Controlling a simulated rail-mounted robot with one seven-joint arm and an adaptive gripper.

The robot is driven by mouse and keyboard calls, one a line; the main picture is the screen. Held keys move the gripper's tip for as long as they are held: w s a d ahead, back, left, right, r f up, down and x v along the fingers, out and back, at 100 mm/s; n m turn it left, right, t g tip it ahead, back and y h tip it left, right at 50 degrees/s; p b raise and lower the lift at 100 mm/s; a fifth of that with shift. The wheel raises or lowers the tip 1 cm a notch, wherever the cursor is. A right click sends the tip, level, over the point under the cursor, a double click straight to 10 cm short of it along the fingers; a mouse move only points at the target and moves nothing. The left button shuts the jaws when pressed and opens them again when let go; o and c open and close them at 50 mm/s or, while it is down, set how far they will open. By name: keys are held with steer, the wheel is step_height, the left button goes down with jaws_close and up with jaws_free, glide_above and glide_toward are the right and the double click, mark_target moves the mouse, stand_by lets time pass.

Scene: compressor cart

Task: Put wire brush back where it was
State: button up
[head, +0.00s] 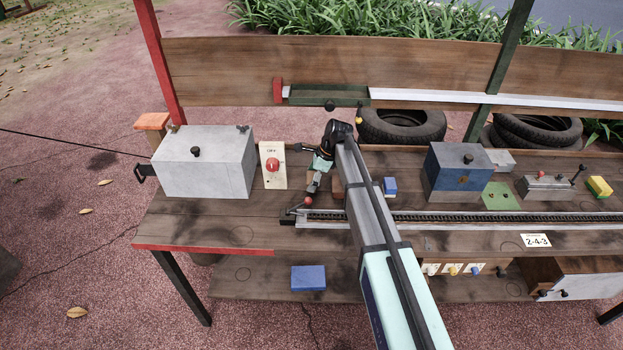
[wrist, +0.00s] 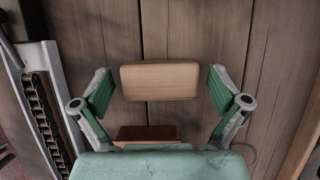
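My gripper (head: 316,176) is over the workbench, right of the white panel with a red knob. In the wrist view my gripper (wrist: 160,88) points down with its two green-padded fingers spread. A tan wooden block (wrist: 160,80) lies between the fingertips, with a visible gap on each side. It may be the back of the wire brush; no bristles show, so I cannot tell. A darker brown block (wrist: 146,133) sits nearer the palm, partly hidden by my gripper. In the head view my gripper and arm hide much of this spot.
A grey box (head: 204,162) and the red-knob panel (head: 273,165) stand left. A rail with a chain (head: 440,217) runs along the bench front. A small blue block (head: 390,186) and a blue-grey box (head: 458,172) stand right.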

steer(key=b+v, duration=0.3)
steer(key=v, duration=0.9)
steer(key=shift+r, duration=0.25)
